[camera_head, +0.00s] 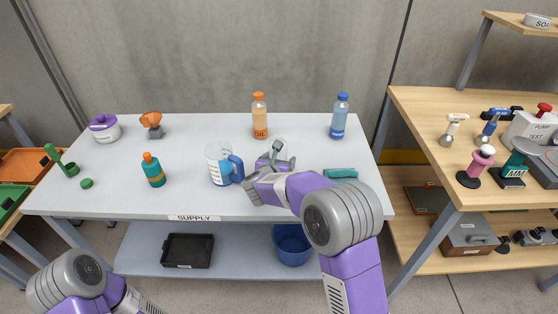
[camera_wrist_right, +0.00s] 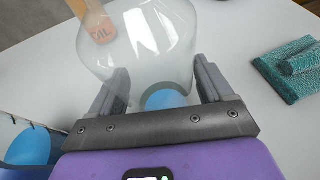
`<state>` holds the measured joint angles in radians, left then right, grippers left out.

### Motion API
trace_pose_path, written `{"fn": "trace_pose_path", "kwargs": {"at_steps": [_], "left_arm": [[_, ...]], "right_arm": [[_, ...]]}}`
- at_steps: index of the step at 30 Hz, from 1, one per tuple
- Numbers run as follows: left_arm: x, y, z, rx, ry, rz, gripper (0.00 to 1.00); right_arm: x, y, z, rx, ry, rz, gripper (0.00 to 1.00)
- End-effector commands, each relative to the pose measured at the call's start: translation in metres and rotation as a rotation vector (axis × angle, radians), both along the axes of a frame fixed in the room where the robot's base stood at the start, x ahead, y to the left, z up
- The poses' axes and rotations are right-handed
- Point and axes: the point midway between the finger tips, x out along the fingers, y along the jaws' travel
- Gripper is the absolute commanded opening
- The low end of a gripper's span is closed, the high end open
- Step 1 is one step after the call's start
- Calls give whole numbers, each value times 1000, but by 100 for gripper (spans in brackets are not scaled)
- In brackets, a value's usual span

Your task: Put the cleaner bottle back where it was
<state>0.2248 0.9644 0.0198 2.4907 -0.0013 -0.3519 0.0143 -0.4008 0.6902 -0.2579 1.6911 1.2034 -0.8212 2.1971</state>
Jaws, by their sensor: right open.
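A blue capped bottle (camera_head: 339,118) stands upright at the back right of the grey supply table; its label is unreadable and I cannot tell whether it is the cleaner. My right gripper (camera_head: 272,165) is over the table's middle, right of a clear jug (camera_head: 217,165) with a blue handle. In the wrist view the right gripper (camera_wrist_right: 161,72) is open, its fingers apart on either side of a clear, bell-shaped object (camera_wrist_right: 150,45) with blue at its lower end. I cannot tell whether they touch it. My left gripper is out of view; only its arm shows, bottom left.
An orange oil bottle (camera_head: 259,118) stands at the back. A folded teal cloth (camera_head: 341,173) lies to the right of my right gripper. A teal bottle (camera_head: 153,171) with an orange cap stands left of the jug. Clear table lies between the oil and blue bottles.

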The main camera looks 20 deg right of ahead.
Motion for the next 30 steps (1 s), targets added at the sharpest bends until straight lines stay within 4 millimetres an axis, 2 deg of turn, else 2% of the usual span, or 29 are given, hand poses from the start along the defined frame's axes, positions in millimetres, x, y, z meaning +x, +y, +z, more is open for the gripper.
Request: {"fn": "trace_pose_path", "kwargs": {"at_steps": [5,15,21,30], "left_arm": [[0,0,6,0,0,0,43],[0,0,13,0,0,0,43],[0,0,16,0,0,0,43],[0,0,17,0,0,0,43]], "right_arm": [[-4,4,7,1,-1,1,80],[-63,39,34,2,0,4,80],[-87,53,45,2,0,1,80],[-96,58,47,0,0,0,80]]}}
